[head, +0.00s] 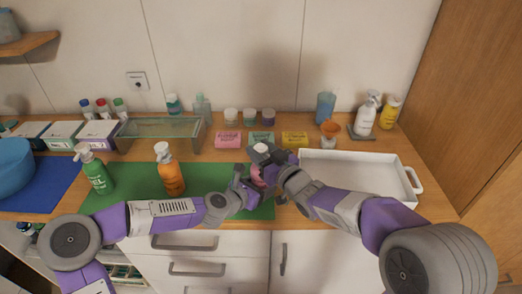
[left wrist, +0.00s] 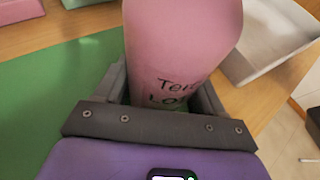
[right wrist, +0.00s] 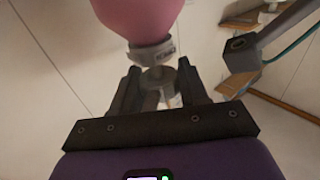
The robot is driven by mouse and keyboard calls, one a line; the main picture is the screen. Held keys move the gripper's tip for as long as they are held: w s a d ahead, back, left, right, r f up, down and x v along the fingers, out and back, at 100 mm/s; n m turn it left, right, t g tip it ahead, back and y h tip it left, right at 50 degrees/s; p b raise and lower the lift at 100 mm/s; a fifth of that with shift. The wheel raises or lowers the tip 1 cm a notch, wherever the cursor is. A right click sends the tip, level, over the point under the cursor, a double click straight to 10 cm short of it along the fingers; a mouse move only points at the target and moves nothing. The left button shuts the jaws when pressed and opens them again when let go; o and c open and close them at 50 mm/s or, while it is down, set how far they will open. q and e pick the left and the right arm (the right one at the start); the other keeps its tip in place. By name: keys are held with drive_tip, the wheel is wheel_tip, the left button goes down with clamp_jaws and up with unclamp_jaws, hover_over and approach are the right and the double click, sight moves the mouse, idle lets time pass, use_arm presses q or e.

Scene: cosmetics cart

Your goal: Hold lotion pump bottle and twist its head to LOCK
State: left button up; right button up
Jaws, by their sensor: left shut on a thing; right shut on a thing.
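The lotion pump bottle (head: 257,176) is pink with a pale pump head (head: 261,147), near the right end of the green mat. My left gripper (head: 246,186) is shut around its body. In the left wrist view the bottle (left wrist: 184,40) fills the space between the fingers, with dark, partly hidden lettering. My right gripper (head: 270,158) is at the top of the bottle, shut on the pump head. The right wrist view shows the pump head (right wrist: 158,86) between its fingers, below the grey collar (right wrist: 152,52). The lock state of the head cannot be read.
A green pump bottle (head: 97,173) and an orange pump bottle (head: 169,176) stand on the green mat (head: 133,196) to the left. A white tray (head: 411,182) is at the right. Pink, green and yellow boxes (head: 294,139) lie behind the bottle.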

use_arm(q)
drive_tip(key=shift+d, duration=0.1)
use_arm(e)
drive_tip(key=n+g+y, duration=0.1)
drive_tip(key=g+y, duration=0.1)
drive_tip(key=n+g+y, duration=0.1)
drive_tip(key=n, duration=0.1)
drive_tip(key=shift+w+d+n+g+y, duration=0.15)
drive_tip(key=shift+n+g+y, duration=0.15)
drive_tip(key=shift+g+y, duration=0.1)
drive_tip(key=shift+n+g+y, duration=0.7)
drive_tip(key=shift+n+g, duration=0.2)
drive_tip(key=shift+g, duration=0.4)
drive_tip(key=shift+n+g+y, duration=0.7)
drive_tip(key=shift+n+g, duration=0.2)
drive_tip(key=shift+g, duration=0.4)
use_arm(q)
drive_tip(key=shift+s, duration=0.1)
use_arm(e)
drive_tip(key=o, duration=1)
drive_tip(key=shift+d, duration=0.4)
drive_tip(key=v, duration=1.1)
drive_tip(key=shift+g, duration=0.3)
drive_tip(key=shift+r, duration=0.1)
use_arm(q)
drive_tip(key=o, duration=1.3)
drive_tip(key=shift+o, duration=0.2)
use_arm(e)
drive_tip(key=shift+a, duration=0.1)
